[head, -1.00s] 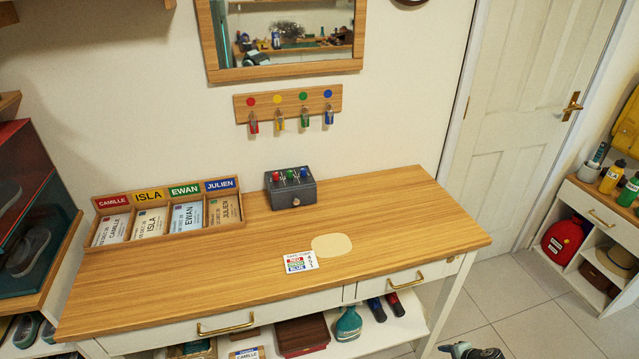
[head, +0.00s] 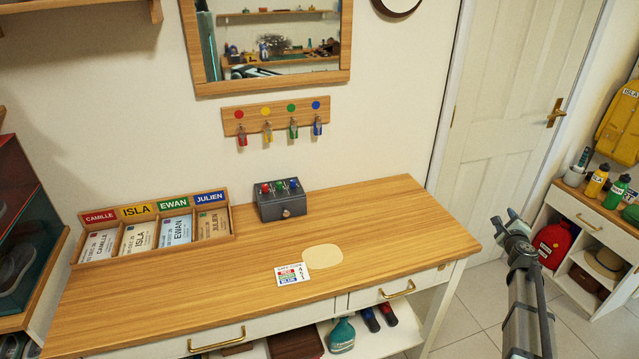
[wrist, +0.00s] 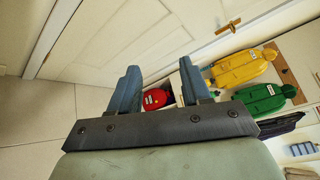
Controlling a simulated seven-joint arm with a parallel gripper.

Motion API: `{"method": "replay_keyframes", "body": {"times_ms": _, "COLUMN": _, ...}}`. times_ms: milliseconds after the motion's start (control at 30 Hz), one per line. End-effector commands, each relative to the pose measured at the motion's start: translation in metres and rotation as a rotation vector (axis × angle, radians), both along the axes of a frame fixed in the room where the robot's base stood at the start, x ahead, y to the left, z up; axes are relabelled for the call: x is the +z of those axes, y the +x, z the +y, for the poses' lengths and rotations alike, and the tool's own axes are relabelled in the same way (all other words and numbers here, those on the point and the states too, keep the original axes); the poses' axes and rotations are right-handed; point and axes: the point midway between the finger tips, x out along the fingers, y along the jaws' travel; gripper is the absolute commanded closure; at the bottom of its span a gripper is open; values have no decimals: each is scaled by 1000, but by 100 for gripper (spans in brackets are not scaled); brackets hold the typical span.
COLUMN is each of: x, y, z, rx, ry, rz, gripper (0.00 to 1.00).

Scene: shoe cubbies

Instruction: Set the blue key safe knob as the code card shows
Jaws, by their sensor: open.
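The key safe (head: 284,204) is a dark grey box at the back of the wooden table. Red, green and blue knobs stand in a row on its top. The blue knob (head: 294,183) is the rightmost; its setting is too small to read. The code card (head: 292,274) lies flat near the table's front edge, with red, green and blue rows and small figures beside them that I cannot read. My gripper (head: 508,222) is raised off the table's right side, apart from the safe and card. In the wrist view my gripper (wrist: 158,92) is open and empty.
A wooden mail sorter (head: 158,228) with name labels stands at the table's left. A key rack (head: 277,119) hangs above the safe. A pale oval mat (head: 322,256) lies beside the card. The table's right part is clear. A shelf unit (head: 585,225) stands at far right.

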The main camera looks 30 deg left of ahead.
Motion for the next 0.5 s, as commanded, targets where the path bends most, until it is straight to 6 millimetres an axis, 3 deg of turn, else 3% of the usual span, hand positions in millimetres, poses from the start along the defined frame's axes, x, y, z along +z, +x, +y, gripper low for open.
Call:
{"method": "replay_keyframes", "body": {"times_ms": 267, "x": 56, "y": 32, "z": 19, "rx": -6, "ry": 146, "rz": -50, "gripper": 52}}
{"method": "replay_keyframes", "body": {"times_ms": 367, "x": 74, "y": 44, "z": 41, "rx": 34, "ry": 219, "rz": -59, "gripper": 52}}
{"method": "replay_keyframes", "body": {"times_ms": 500, "x": 90, "y": 53, "z": 91, "rx": 146, "ry": 330, "rz": -47, "gripper": 52}}
